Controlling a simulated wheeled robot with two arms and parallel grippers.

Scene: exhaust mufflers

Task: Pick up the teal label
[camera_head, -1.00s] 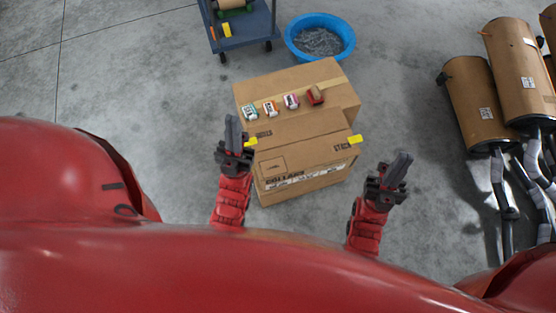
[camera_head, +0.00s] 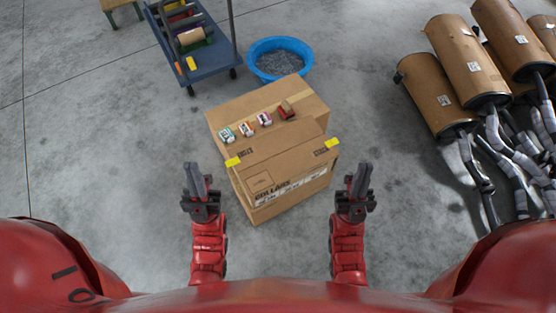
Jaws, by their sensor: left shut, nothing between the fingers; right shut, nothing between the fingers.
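The teal label (camera_head: 227,135) is a small teal-and-white roll or packet at the left end of a row on top of a cardboard box (camera_head: 282,95). Beside it in the row are an orange-and-white one (camera_head: 246,129), a pink-and-white one (camera_head: 264,119) and a red-and-brown item (camera_head: 286,110). My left gripper (camera_head: 197,173) is shut and empty, left of the box and nearer to me than the teal label. My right gripper (camera_head: 360,176) is shut and empty, to the right of the box's near corner. Neither gripper touches the row.
A blue tub (camera_head: 279,60) stands on the floor behind the box. A blue cart (camera_head: 196,62) stands at the back left. Several brown mufflers (camera_head: 437,93) with pipes lie at the right. Yellow tabs (camera_head: 332,142) mark the box's flap. The floor at the left is clear.

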